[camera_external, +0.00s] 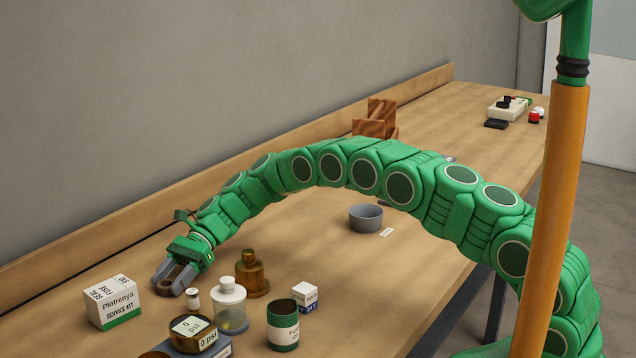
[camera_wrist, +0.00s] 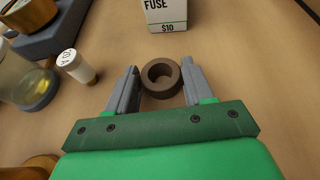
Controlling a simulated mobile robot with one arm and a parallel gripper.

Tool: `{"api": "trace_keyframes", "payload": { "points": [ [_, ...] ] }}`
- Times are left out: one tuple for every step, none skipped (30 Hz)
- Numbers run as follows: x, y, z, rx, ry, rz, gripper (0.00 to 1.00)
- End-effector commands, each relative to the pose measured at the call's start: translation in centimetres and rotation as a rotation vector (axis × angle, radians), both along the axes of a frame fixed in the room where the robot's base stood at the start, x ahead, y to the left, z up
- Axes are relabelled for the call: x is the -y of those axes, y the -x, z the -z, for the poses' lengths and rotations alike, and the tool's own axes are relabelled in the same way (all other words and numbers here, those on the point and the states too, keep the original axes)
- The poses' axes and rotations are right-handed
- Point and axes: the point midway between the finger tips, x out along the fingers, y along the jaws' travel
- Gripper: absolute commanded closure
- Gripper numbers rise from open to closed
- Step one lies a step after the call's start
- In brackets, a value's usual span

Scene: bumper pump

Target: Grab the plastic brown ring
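The brown ring (camera_wrist: 149,88) is a short, thick-walled ring with a round hole. In the wrist view it sits between the two grey fingers of my gripper (camera_wrist: 161,72), near their tips. Its sides come very close to both fingers; I cannot tell whether they press on it. In the external view my gripper (camera_external: 172,276) is low at the table's left part, with the ring (camera_external: 181,273) between its fingers. The fingers partly hide the ring there, and whether it rests on the table is unclear.
A white service kit box (camera_external: 106,307) stands just left of my gripper. A grey bowl (camera_external: 365,219) is farther back.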

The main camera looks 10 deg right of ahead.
Motion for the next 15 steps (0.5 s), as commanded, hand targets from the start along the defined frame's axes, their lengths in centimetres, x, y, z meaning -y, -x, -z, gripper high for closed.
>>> {"api": "trace_keyframes", "payload": {
  "points": [
    [0.0,0.0,0.01,0.0,0.0,0.0,0.56],
    [0.01,-0.01,0.01,0.0,0.0,0.0,0.61],
    [0.0,-0.01,0.0,0.0,0.0,0.0,0.67],
    [0.0,-0.01,0.0,0.0,0.0,0.0,0.72],
    [0.0,-0.01,0.0,0.0,0.0,0.0,0.76],
    [0.0,-0.01,0.0,0.0,0.0,0.0,0.82],
    [0.0,-0.01,-0.01,0.0,0.0,0.0,0.85],
    [0.0,-0.01,-0.01,0.0,0.0,0.0,0.85],
    [0.0,-0.01,-0.01,0.0,0.0,0.0,0.85],
    [0.0,-0.01,-0.01,0.0,0.0,0.0,0.85],
    [0.0,-0.01,-0.01,0.0,0.0,0.0,0.85],
    [0.0,-0.02,-0.02,0.0,0.0,0.0,0.85],
    [0.0,-0.02,-0.04,0.0,0.0,0.0,0.85],
    [0.0,-0.01,-0.08,0.0,0.0,0.0,0.85],
    [-0.01,-0.02,-0.18,0.001,-0.001,0.0,0.85]
  ]
}}
